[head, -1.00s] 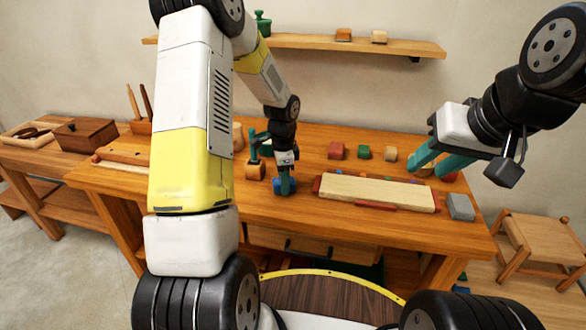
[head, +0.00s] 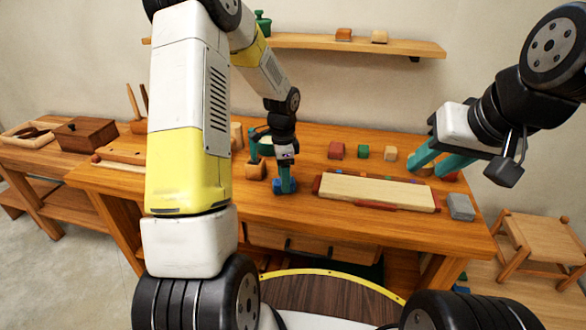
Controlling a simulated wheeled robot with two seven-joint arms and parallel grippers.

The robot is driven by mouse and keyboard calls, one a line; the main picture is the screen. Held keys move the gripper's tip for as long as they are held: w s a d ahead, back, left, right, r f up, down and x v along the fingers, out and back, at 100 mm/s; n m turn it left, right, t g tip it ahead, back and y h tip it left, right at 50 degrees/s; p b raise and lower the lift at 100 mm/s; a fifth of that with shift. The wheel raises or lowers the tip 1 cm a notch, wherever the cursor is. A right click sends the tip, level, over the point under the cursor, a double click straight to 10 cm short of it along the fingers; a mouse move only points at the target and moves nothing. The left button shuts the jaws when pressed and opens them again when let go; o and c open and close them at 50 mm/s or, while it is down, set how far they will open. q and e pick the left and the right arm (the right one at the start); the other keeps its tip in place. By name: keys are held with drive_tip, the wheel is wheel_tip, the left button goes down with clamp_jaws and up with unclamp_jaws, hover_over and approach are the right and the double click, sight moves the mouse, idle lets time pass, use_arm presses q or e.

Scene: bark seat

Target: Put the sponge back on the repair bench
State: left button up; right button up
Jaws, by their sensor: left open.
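A small blue block-like thing (head: 278,185) lies on the wooden repair bench (head: 270,213), left of the pale board; it may be the sponge, but I cannot tell for sure. My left gripper (head: 287,187) points down at this blue thing with open jaws, its teal fingers partly hiding it. I cannot tell whether the fingers touch it. A grey block (head: 461,207) sits at the bench's right front corner. My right gripper (head: 432,163) hangs over the bench's right side, its two teal fingers apart and nothing seen between them.
A pale board (head: 375,191) with red ends lies on the bench. Red (head: 336,150), green (head: 363,152) and tan (head: 390,153) blocks stand behind it. A wooden holder (head: 255,170) is left of my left gripper. A stool (head: 540,245) stands at right, a wall shelf (head: 350,43) above.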

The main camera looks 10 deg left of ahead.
use_arm(q)
wheel_tip(320, 180, up, 10)
drive_tip(key=s+r+n+t, duration=0.3)
drive_tip(key=s+r+n, duration=0.3)
drive_tip(key=s+r, duration=0.55)
drive_tip(key=s+d+r+n+t+h, duration=0.1)
drive_tip(key=s+r+n, duration=0.1)
drive_tip(key=s, duration=0.4)
drive_tip(key=s+d+r+n+t+h, duration=0.1)
drive_tip(key=s+r+n+t, duration=0.1)
drive_tip(key=s+n, duration=0.3)
drive_tip(key=shift+s, duration=0.9)
